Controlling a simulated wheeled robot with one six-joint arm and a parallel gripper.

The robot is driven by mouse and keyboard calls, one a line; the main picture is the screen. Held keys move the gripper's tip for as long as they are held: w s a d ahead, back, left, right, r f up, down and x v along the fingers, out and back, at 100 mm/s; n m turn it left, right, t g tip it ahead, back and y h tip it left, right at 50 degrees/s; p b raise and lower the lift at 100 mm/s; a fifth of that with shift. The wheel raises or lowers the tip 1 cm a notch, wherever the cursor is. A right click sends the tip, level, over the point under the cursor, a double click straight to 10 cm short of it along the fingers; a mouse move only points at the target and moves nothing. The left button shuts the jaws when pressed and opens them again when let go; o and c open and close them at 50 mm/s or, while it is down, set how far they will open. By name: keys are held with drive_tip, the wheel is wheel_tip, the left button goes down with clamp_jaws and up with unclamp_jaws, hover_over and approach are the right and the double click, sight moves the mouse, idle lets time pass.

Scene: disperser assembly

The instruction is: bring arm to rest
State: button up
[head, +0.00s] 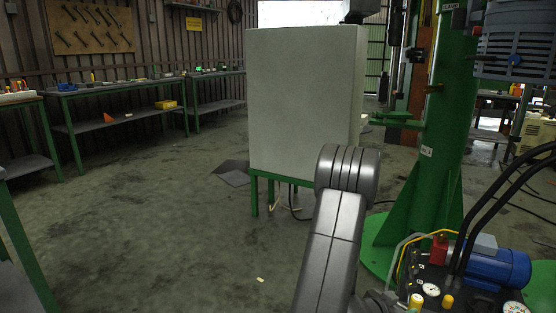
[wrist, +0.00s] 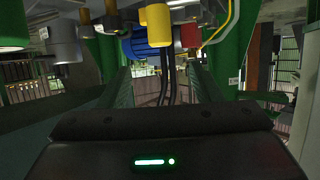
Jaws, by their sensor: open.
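My grey arm (head: 335,240) rises from the bottom of the head view to a rounded joint in front of the white cabinet. My gripper (wrist: 161,82) shows only in the wrist view, where its dark body with a green light fills the bottom. Its two fingers reach forward, apart, with nothing seen between them. The wrist picture looks upside down. Beyond the fingers are a blue motor (wrist: 145,48), a yellow cap (wrist: 158,22) and dark hoses. The blue motor also shows in the head view (head: 497,268). The gripper is out of sight in the head view.
A white cabinet (head: 300,95) on green legs stands ahead. A green column (head: 440,130) with a wide foot stands right, near gauges (head: 431,290) and black hoses. Green workbenches (head: 120,90) line the left wall. The floor at left centre is mostly clear.

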sight(419, 296)
drive_tip(key=b+x, duration=0.2)
drive_tip(key=x, duration=0.6)
drive_tip(key=shift+w+d+f, duration=0.15)
drive_tip(key=shift+d+f, duration=0.1)
drive_tip(key=shift+d, duration=0.05)
drive_tip(key=shift+w+d+r, duration=0.15)
drive_tip(key=shift+w+d, duration=0.2)
drive_tip(key=shift+d, duration=0.2)
wheel_tip(419, 296, up, 4)
drive_tip(key=p, duration=0.3)
drive_tip(key=shift+a, duration=0.15)
wheel_tip(419, 296, up, 4)
drive_tip(key=p, duration=0.4)
drive_tip(key=shift+s, duration=0.1)
